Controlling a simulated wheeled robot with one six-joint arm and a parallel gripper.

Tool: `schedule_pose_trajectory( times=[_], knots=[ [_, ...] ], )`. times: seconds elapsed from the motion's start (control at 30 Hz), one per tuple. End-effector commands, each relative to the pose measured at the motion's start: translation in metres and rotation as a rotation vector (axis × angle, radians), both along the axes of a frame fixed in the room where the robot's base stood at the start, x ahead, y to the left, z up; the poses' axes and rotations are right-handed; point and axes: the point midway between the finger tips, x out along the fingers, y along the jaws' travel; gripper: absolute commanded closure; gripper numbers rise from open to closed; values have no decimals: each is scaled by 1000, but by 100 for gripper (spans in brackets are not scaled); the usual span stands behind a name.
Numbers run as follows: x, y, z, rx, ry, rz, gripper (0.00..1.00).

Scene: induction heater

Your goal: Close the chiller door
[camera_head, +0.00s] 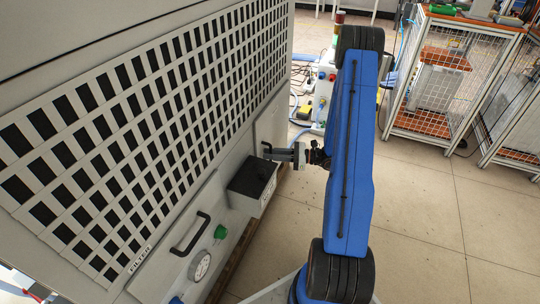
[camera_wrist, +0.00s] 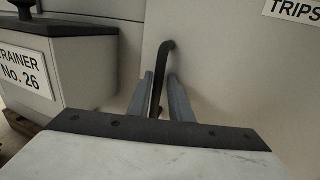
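The chiller (camera_head: 120,60) is a large grey cabinet with a slotted grille, filling the left of the head view. A flat grey door panel (camera_head: 267,128) with a dark bar handle (camera_head: 267,149) sits at its far lower end. The panel (camera_wrist: 225,75) and its handle (camera_wrist: 168,52) fill the middle of the wrist view. My gripper (camera_head: 277,153) reaches the handle from the right. In the wrist view its fingers (camera_wrist: 162,88) stand on both sides of the handle, with a narrow gap visible at the right. I cannot tell how far the door is ajar.
A grey box with a black lid (camera_head: 253,177) juts out beside the door; it also shows in the wrist view (camera_wrist: 85,65). A filter panel handle (camera_head: 190,233), a gauge (camera_head: 200,266) and a green knob (camera_head: 220,232) are nearer. Wire cages (camera_head: 430,95) stand at the right. Tiled floor is clear between.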

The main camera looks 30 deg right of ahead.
Motion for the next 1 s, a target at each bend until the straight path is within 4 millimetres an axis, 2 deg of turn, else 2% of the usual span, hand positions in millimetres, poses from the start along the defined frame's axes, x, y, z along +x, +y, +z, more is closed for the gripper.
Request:
schedule_pose_trajectory(
  times=[0.7,1.0],
  knots=[
    [-74,-104,-1,2,3,-4,82],
    [-95,-133,-1,2,3,-1,82]
  ],
)
